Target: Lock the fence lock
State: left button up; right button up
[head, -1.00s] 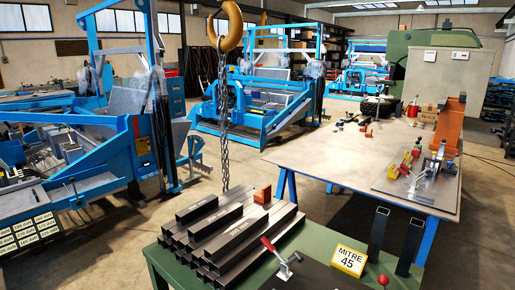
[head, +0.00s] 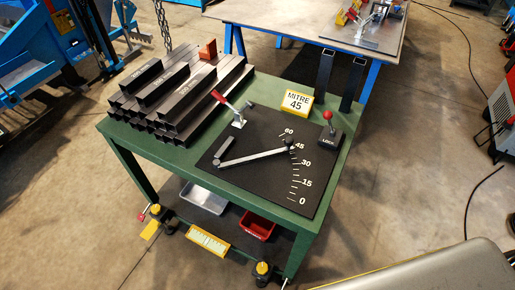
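The fence lock is a small black box marked LOCK (head: 328,141) with an upright lever ending in a red ball knob (head: 327,115). It stands at the right edge of a black angle plate (head: 245,185) on the green table. The grey fence bar (head: 253,157) lies across the plate, with its right end close to the 45 mark of the white scale. A yellow sign reading MITRE 45 (head: 297,101) stands behind the plate. Neither of my grippers is in view.
A clamp with a red handle (head: 222,98) stands on the plate's back left. Dark steel tubes (head: 180,95) are stacked on the green table (head: 160,150). A grey rounded surface (head: 450,268) fills the bottom right corner. Floor to the table's right is open, with a cable.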

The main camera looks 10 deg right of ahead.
aim_at(327, 115)
jog(key=i+j+z, duration=0.15)
jog(key=j+z, duration=0.3)
jog(key=j, duration=0.45)
jog(key=j+z, duration=0.45)
jog(key=j, duration=0.5)
